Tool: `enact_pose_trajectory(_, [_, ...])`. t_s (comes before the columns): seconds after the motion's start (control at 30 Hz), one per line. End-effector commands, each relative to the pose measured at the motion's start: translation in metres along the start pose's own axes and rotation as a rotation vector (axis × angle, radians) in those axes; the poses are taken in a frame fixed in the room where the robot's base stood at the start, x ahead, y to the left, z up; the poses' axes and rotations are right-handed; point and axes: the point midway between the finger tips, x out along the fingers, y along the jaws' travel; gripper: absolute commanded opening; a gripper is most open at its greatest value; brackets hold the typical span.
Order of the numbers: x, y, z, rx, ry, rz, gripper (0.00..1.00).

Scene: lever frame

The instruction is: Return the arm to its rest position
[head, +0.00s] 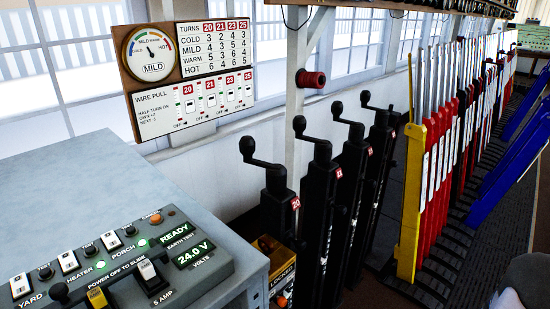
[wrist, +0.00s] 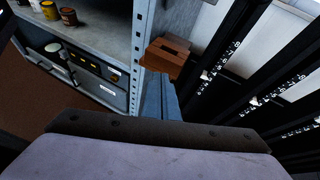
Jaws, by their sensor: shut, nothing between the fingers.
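My gripper (wrist: 161,84) shows in the wrist view as two blue-grey fingers side by side, pressed together with nothing between them. They point away from the camera, past a dark bar and a pale grey body at the bottom of the view. In the head view the gripper cannot be made out. A grey rounded shape at the lower right corner may be part of my arm.
Black crank stands (head: 316,210) rise in a row at the centre. Yellow, red and blue levers (head: 412,200) run back to the right. A grey cabinet (head: 60,190) with a control panel (head: 125,260) fills the left. In the wrist view, metal shelving (wrist: 100,35) stands left and dark posts (wrist: 215,65) right.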

Motion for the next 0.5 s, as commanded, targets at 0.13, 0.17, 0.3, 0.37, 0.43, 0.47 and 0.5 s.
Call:
enact_pose_trajectory(0.13, [-0.012, 0.071, -0.041, -0.168, 0.191, 0.265, 0.0])
enact_pose_trajectory(0.17, [-0.018, 0.082, -0.048, -0.215, 0.23, 0.317, 0.0])
enact_pose_trajectory(0.3, [-0.049, 0.115, -0.072, -0.504, 0.407, 0.586, 0.0])
enact_pose_trajectory(0.37, [-0.064, 0.117, -0.077, -0.658, 0.48, 0.708, 0.0])
enact_pose_trajectory(0.43, [-0.078, 0.112, -0.076, -0.853, 0.556, 0.844, 0.0])
enact_pose_trajectory(0.47, [-0.082, 0.108, -0.073, -0.928, 0.58, 0.894, 0.0])
enact_pose_trajectory(0.5, [-0.085, 0.102, -0.067, -1.022, 0.606, 0.952, 0.0])
